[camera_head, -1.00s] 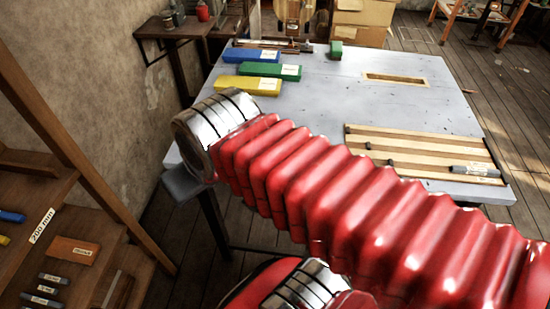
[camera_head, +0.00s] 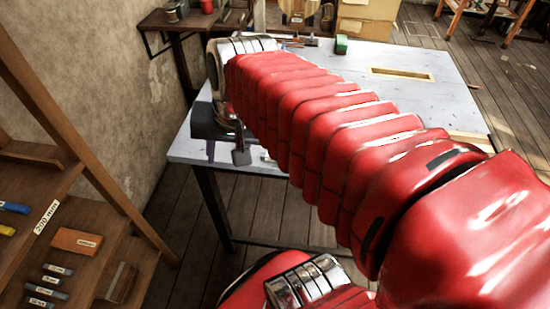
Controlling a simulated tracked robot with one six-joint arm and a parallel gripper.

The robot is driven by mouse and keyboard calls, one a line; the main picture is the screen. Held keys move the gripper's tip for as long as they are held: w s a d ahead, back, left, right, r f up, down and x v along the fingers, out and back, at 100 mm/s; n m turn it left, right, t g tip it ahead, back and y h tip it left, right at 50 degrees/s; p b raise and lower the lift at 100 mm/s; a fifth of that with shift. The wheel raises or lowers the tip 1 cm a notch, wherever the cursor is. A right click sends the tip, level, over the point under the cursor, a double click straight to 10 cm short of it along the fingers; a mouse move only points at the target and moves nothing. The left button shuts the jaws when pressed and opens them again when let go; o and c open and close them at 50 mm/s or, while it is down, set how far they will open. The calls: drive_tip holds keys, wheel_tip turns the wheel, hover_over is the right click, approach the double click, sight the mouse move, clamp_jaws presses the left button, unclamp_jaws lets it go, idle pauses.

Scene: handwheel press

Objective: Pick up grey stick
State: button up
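Several short grey sticks (camera_head: 46,291) with white labels lie in a row on the wooden shelf at the lower left. My red arm reaches across the middle of the view. The part of my gripper (camera_head: 240,156) that shows is dark and hangs at the near left edge of the table, well to the right of the shelf. It is small and partly hidden by my arm, so I cannot tell whether it is open or holds anything. The slatted wooden board on the table is mostly hidden behind my arm.
The shelf also holds an orange-brown box (camera_head: 76,241) and a blue stick (camera_head: 14,207). A slanting wooden post (camera_head: 90,165) stands at the shelf's right side.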

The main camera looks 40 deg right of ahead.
drive_tip(key=s+d+f+m+y, duration=0.1)
drive_tip(key=d+m+y, duration=0.1)
drive_tip(key=d+m, duration=1.7)
drive_tip(key=shift+s+d+f+m+y, duration=0.25)
drive_tip(key=shift+d+f+m+y, duration=0.15)
drive_tip(key=shift+m, duration=0.1)
drive_tip(key=x, duration=0.8)
drive_tip(key=shift+s, duration=0.15)
drive_tip(key=shift+a+f+g, duration=0.1)
drive_tip(key=shift+f+g, duration=0.15)
drive_tip(key=shift+g, duration=0.05)
drive_tip(key=shift+x, duration=2.7)
